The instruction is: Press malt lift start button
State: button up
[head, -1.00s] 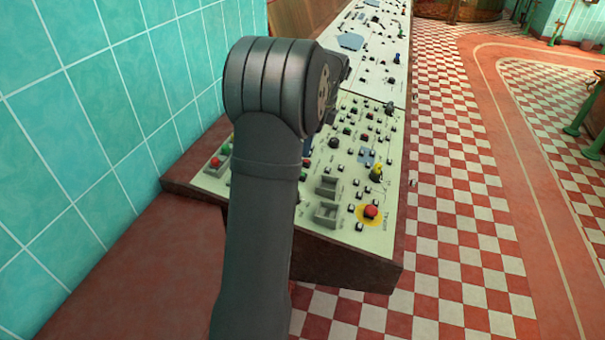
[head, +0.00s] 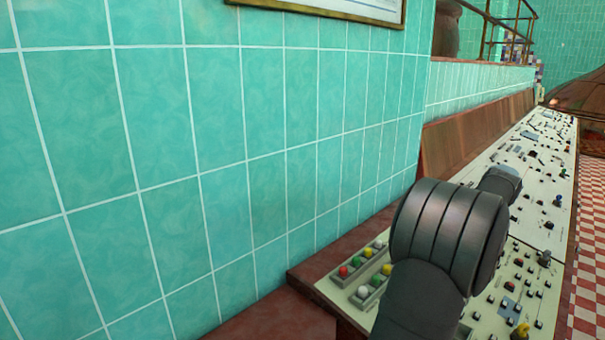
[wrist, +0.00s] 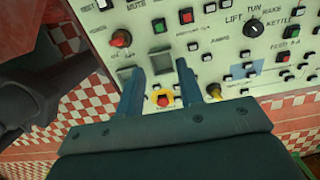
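The control panel (head: 535,205) runs along the tiled wall in the head view. Its near section (wrist: 190,60) fills the upper wrist view. A green button (wrist: 161,26) and a red button (wrist: 185,16) sit near its upper middle. A black rotary knob (wrist: 252,20) is ringed by labels including LIFT and KETTLE. I cannot tell which button is the malt lift start. My gripper (wrist: 162,73) is open and empty, its two blue fingers over the panel. Contact is not visible. In the head view my arm hides the gripper and part of the panel.
A red button on a yellow disc (wrist: 164,99) shows between the fingers. A large red knob (wrist: 120,38) lies to their upper left. In the head view, coloured buttons (head: 357,262) sit in two strips beside the teal wall (head: 230,150). Checkered floor (head: 590,250) lies to the right.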

grip_shut()
dwell(1.2)
